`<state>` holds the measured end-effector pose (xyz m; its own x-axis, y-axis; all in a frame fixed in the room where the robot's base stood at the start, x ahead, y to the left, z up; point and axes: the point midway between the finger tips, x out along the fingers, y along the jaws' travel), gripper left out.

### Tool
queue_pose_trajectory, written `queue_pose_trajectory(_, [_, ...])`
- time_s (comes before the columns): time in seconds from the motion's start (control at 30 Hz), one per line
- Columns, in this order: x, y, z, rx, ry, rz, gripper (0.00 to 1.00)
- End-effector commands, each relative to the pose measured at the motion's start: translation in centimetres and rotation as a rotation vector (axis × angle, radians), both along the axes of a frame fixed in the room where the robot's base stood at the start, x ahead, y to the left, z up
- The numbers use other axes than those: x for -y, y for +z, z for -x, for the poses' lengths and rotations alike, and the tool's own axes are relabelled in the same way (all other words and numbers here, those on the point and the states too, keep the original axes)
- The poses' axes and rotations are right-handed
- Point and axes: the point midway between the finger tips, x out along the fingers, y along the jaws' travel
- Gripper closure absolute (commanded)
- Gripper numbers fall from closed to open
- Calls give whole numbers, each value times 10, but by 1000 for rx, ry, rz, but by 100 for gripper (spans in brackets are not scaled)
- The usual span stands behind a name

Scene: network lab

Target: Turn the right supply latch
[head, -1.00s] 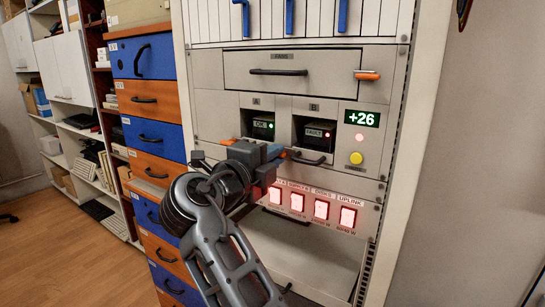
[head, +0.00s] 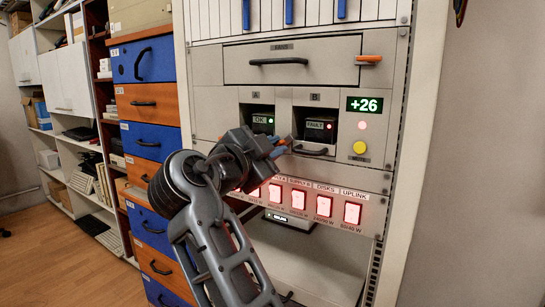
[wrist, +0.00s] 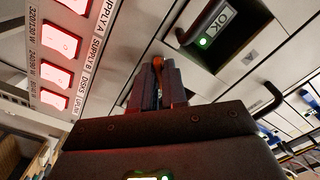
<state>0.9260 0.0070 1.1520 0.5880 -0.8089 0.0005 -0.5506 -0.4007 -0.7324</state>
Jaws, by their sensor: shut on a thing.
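The right supply B (head: 319,128) is a dark recessed unit labelled FAULT, with a red light. A dark handle (head: 311,151) runs below it. My gripper (head: 281,146) is at the lower left of supply B. The wrist view shows its jaws (wrist: 157,95) shut on the small orange latch (wrist: 157,68). The latch is mostly hidden by the jaws, so its angle is hard to tell. Supply A (head: 262,122), labelled OK, has a green light and is left of B. Its own latch is hidden behind my gripper.
A row of lit red switches (head: 324,206) runs just below my gripper. Above is a drawer (head: 300,62) with an orange-handled catch (head: 368,59). A green +26 display (head: 364,105) and a yellow button (head: 359,147) are to the right. Blue and orange drawers (head: 147,140) stand left.

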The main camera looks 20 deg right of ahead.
Motion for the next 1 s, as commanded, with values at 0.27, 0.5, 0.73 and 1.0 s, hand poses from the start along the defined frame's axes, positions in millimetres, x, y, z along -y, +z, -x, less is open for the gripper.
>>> queue_pose_trajectory(0.27, [-1,-2,0,-216,0,152,100])
queue_pose_trajectory(0.5, [0,-2,0,-396,0,282,100])
queue_pose_trajectory(0.73, [0,-1,0,-538,1,385,100])
queue_pose_trajectory(1.0, [0,-2,0,-641,1,461,100])
